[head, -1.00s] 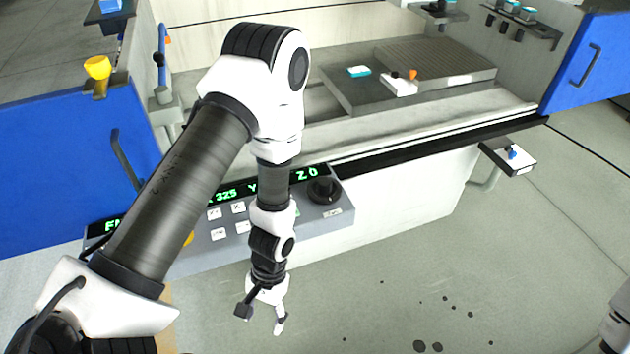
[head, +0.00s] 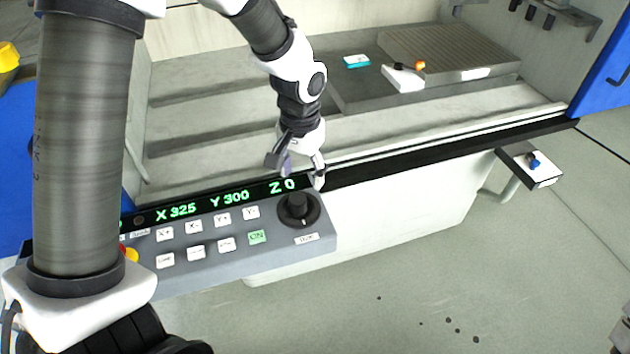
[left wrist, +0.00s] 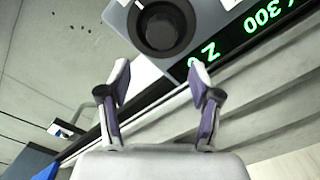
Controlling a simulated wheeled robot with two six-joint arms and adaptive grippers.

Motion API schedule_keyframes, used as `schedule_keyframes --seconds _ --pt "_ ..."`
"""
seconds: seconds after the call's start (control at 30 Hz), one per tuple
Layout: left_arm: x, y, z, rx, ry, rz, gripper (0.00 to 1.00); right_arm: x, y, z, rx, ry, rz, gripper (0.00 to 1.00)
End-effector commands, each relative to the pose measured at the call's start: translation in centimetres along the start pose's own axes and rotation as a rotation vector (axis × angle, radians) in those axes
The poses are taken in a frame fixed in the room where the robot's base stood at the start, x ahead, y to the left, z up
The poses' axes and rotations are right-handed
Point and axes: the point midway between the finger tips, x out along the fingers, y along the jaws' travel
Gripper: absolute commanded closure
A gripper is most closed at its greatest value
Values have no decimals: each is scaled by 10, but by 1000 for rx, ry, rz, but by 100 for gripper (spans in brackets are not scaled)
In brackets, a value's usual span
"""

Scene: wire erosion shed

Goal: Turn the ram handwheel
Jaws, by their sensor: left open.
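The ram handwheel is a black round knob (head: 297,208) at the right end of the grey control panel (head: 180,270). It also shows in the left wrist view (left wrist: 162,27) at the top, beyond the fingertips. My left gripper (head: 300,178) points down just above and behind the knob in the head view, apart from it. In the left wrist view its two fingers (left wrist: 160,80) stand spread with nothing between them. The green display (head: 225,200) reads X 325, Y 300, Z 0.
Several white buttons and a green ON button (head: 257,237) sit left of the knob. The machine's open tank lies behind, with a ribbed plate (head: 450,52) and a white block (head: 403,79). A small tray (head: 530,165) juts out at right. The floor in front is clear.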

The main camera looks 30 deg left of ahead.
Motion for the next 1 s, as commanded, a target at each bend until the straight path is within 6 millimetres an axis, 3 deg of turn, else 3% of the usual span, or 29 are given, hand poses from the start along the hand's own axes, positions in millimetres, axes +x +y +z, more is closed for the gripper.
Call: schedule_keyframes --seconds 0.33,0.63,0.67,0.8,0.83,1.0 --pt "63 0 2 1 -5 0 36 2 0 1 0 -3 0 100" --pt "70 0 1 0 -3 1 36 2 0 1 0 -3 0 100" --pt "70 0 1 0 -3 1 40 2 0 1 0 -3 0 100" --pt "70 0 1 0 -3 1 89 2 0 1 0 -3 0 100" --pt "70 0 1 0 -3 1 96 2 0 1 0 -3 0 100" --pt "70 0 1 1 -2 1 96 2 0 1 0 -3 0 100"
